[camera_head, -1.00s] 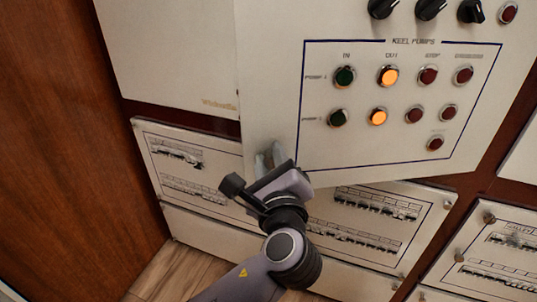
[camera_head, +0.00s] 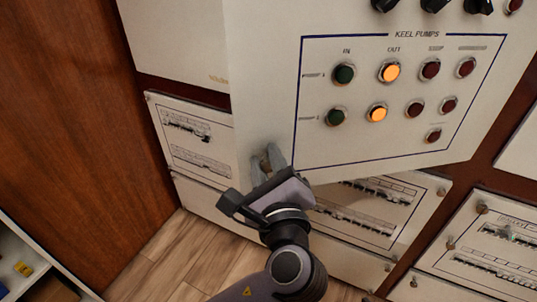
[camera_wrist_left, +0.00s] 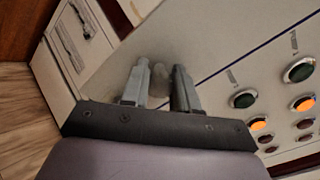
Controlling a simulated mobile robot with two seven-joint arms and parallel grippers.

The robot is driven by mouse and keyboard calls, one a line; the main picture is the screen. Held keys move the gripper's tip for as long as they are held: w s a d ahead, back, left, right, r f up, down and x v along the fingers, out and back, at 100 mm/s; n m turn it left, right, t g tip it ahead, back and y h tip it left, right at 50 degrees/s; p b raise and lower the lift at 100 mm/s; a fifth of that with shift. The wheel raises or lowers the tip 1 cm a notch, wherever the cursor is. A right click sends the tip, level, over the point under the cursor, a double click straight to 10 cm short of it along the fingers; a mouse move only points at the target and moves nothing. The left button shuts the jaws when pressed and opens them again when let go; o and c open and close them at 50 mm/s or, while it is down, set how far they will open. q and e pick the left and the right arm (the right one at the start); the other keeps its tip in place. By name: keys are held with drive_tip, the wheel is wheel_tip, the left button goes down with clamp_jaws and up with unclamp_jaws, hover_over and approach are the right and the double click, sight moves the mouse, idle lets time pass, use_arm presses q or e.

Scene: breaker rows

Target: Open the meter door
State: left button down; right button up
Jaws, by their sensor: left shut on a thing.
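The meter door (camera_head: 265,60) is a cream panel marked KEEL PUMPS, with red, green and lit orange buttons inside a blue outline. It stands out from the cabinet, its lower edge tilted in front of the breaker rows. My left gripper (camera_head: 268,160) is at the door's lower left corner, fingers pointing up at its face. In the left wrist view, the two fingers (camera_wrist_left: 160,85) are shut on a small grey knob (camera_wrist_left: 160,75) on the door (camera_wrist_left: 215,45). The knob is partly hidden by the fingers. My right gripper is not in view.
Breaker panels (camera_head: 190,140) lie behind and below the door, and another (camera_head: 490,240) is at the lower right. A brown wooden wall (camera_head: 75,120) stands at the left. A white shelf (camera_head: 35,250) with small items is at the lower left. Wooden floor (camera_head: 170,255) shows between.

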use_arm(q)
drive_tip(key=shift+s, duration=0.25)
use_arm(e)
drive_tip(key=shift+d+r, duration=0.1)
use_arm(q)
drive_tip(key=c, duration=0.8)
unclamp_jaws()
drive_tip(key=shift+c, duration=0.2)
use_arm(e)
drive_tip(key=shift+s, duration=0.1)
